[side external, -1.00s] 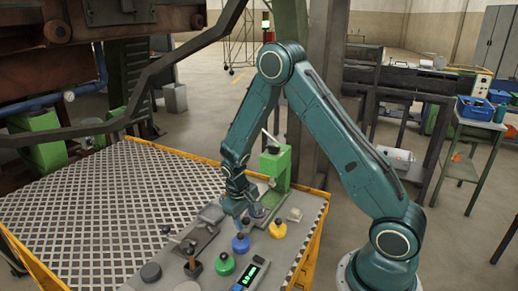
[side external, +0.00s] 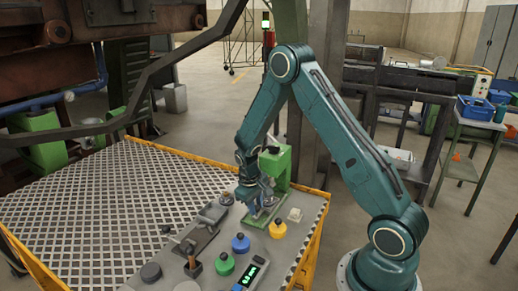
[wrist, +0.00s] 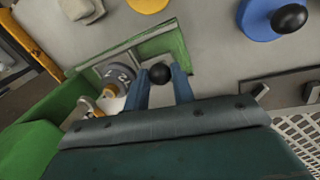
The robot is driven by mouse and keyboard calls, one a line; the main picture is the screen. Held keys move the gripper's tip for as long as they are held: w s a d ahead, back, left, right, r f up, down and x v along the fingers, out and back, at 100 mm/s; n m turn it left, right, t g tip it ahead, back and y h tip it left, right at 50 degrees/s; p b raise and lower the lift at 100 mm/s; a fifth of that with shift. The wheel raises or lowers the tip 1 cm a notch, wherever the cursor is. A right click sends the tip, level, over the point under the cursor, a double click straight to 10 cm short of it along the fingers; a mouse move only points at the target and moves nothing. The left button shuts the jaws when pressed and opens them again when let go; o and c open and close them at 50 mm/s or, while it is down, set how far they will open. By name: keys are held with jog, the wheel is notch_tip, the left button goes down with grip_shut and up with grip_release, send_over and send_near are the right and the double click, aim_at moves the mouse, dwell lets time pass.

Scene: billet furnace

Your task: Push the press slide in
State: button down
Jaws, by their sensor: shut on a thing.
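The green press (side external: 275,165) stands at the far right of the table, with its green base (side external: 266,214) in front of it. In the wrist view the green base (wrist: 165,50) lies ahead of my fingers, with a grey plate in its frame. My gripper (side external: 262,203) is low over the base. Its two blue fingers (wrist: 162,88) are shut on a black ball knob (wrist: 160,73), which appears to be the slide's. A grey round piece marked 2 (wrist: 118,74) sits on the base left of the knob. My wrist hides part of the slide.
Blue (side external: 240,243), yellow (side external: 277,228) and green (side external: 224,264) knobbed weights stand on the grey table top near my gripper. A lever fixture (side external: 200,233) is left of them. A handheld display (side external: 252,272) lies at the front. The metal grid (side external: 85,210) is clear.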

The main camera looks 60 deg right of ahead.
jog(key=shift+d, duration=0.45)
jog(key=c, duration=1.2)
grip_release()
jog(key=shift+r, duration=0.1)
jog(key=a+r, duration=0.1)
jog(key=r, duration=0.8)
jog(key=a+r, duration=0.1)
jog(key=r, duration=0.3)
jog(key=shift+w+a+r, duration=0.2)
jog(key=shift+w+a, duration=0.05)
jog(key=shift+a, duration=0.1)
jog(key=shift+c, duration=0.2)
